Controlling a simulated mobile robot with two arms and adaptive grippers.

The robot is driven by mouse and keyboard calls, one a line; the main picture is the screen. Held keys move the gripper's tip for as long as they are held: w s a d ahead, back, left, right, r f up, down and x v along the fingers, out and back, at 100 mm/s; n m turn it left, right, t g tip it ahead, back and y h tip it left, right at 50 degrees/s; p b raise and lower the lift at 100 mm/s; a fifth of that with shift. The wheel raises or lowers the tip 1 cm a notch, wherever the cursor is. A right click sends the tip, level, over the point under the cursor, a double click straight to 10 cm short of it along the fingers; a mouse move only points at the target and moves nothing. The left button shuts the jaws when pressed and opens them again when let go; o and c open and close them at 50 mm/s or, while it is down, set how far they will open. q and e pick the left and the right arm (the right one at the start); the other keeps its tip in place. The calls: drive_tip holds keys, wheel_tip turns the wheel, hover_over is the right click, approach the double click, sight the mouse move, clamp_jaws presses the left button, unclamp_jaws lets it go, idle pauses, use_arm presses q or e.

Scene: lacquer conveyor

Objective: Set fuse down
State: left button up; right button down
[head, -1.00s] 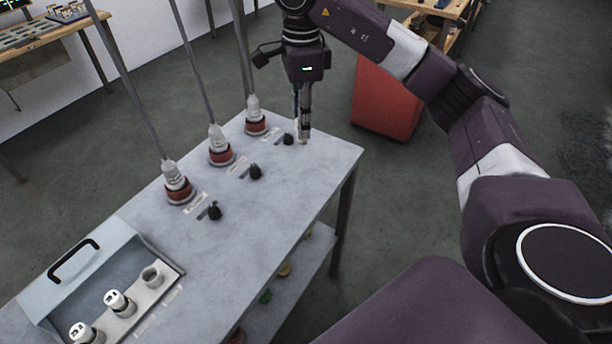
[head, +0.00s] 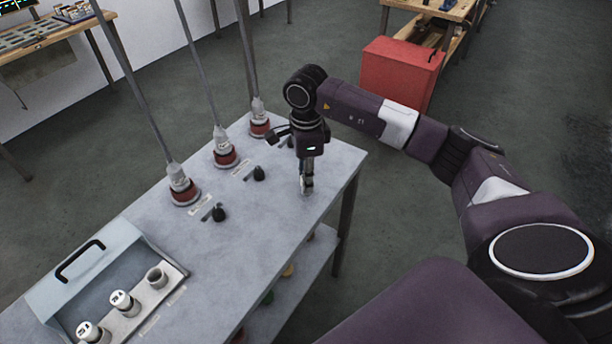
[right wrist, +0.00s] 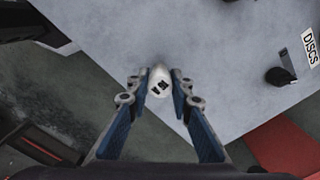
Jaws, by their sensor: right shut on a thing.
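My right gripper (head: 307,184) points down at the bare right part of the grey tabletop. It is shut on a white fuse (right wrist: 160,82), which the right wrist view shows end-on between the fingertips with dark marks on its top. The fuse's lower end is at or just above the tabletop; I cannot tell if it touches. The fuse box (head: 75,266) stands open at the lower left of the head view. Two white fuses (head: 122,301) sit in its row, beside an empty round socket (head: 156,278). My left gripper is not in view.
Three red-and-white plugs (head: 225,157) with grey poles line the table's back edge. Black knobs (head: 219,214) and labels stand before them. A red cabinet (head: 398,75) stands behind.

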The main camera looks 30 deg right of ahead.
drive_tip(key=shift+f, duration=0.1)
drive_tip(key=shift+f, duration=0.15)
drive_tip(key=c, duration=1.7)
unclamp_jaws()
drive_tip(key=shift+r, duration=0.2)
wheel_tip(320, 180, up, 12)
drive_tip(key=b, duration=0.2)
drive_tip(key=shift+b, duration=0.3)
